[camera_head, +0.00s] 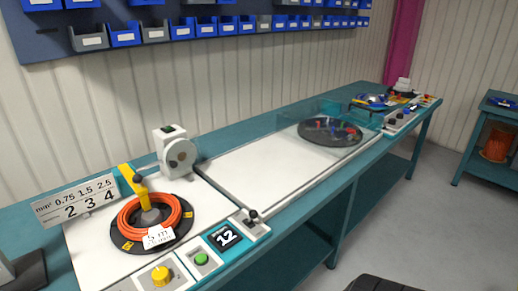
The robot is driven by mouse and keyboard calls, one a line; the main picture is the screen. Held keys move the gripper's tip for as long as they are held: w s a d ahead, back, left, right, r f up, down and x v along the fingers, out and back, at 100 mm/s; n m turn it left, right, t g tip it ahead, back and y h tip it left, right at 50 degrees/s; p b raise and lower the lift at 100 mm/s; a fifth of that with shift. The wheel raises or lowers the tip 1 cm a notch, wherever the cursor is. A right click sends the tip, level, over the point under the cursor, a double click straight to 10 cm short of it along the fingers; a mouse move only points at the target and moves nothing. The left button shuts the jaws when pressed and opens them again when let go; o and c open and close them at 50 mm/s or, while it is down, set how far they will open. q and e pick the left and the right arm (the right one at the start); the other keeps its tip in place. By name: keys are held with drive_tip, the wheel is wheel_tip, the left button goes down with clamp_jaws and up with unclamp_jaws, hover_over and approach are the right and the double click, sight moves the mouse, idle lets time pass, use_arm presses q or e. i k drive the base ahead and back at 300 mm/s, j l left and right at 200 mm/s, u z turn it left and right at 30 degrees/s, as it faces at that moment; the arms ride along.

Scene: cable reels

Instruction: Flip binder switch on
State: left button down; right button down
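No switch is labelled as the binder's legibly, so I cannot tell which control it is. In the head view, a white machine (175,158) with a grey round face and a small dark green-lit top stands behind an orange cable coil (128,227) on a black reel. A far control panel (404,118) carries several small dark knobs. Neither of my grippers is in view.
A long teal workbench (310,223) runs from near left to far right, with a clear white surface (262,157) mid-bench. A black turntable (330,130) sits behind clear panels. Blue bins (125,36) hang above. A second teal table (489,170) stands at right; grey floor is open between.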

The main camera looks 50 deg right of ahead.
sight(254, 215)
drive_tip(key=z, duration=1.55)
